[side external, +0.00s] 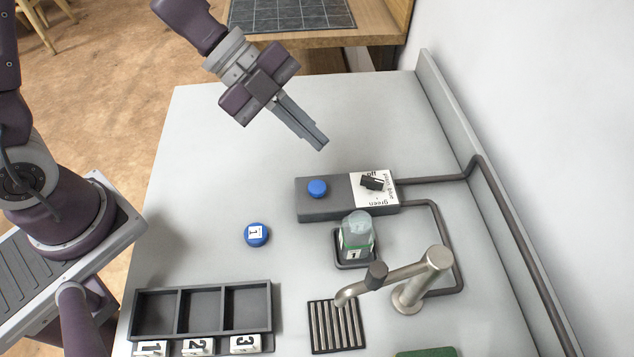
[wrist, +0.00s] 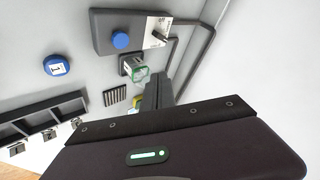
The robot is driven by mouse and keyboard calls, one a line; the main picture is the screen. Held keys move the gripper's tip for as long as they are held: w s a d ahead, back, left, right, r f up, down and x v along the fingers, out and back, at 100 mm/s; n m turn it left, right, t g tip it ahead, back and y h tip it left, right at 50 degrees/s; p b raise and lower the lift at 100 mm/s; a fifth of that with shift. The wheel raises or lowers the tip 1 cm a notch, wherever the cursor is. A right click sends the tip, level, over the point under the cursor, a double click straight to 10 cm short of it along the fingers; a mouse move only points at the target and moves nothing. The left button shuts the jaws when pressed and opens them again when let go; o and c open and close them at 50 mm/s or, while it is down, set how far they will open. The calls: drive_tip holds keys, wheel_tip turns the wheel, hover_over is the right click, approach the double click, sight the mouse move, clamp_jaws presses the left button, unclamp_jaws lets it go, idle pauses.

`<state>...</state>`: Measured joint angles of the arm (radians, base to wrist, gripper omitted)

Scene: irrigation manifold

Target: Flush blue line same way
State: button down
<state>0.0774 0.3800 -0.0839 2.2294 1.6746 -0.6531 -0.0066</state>
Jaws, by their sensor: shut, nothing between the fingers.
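A grey manifold box (side external: 323,208) lies on the table with a round blue button (side external: 317,187) on its left part. A black selector knob (side external: 373,182) sits on the white label plate (side external: 385,195) at its right, with words such as "green" and "off". A clear jar (side external: 356,236) with a green band and a "1" label stands in a dark square holder just below. A blue disc (side external: 256,234) marked "1" lies on the table to the left. My gripper (side external: 322,146) is shut and empty, raised above the table behind the box.
A metal spout (side external: 400,277) stands over a slotted drain (side external: 336,326). A dark three-compartment tray (side external: 203,309), empty, has number tags 1, 2, 3 in front. Grey pipes (side external: 440,181) run right along the wall. A green object (side external: 427,352) is cut off below. The table's far left is clear.

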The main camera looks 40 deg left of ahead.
sight(312, 185)
drive_tip(key=shift+f, duration=4.4)
drive_tip(key=shift+f, duration=0.4)
drive_tip(key=shift+f, duration=0.55)
idle(1.3)
drive_tip(key=shift+r, duration=0.95)
drive_tip(key=shift+r, duration=0.1)
drive_tip(key=shift+r, duration=2.45)
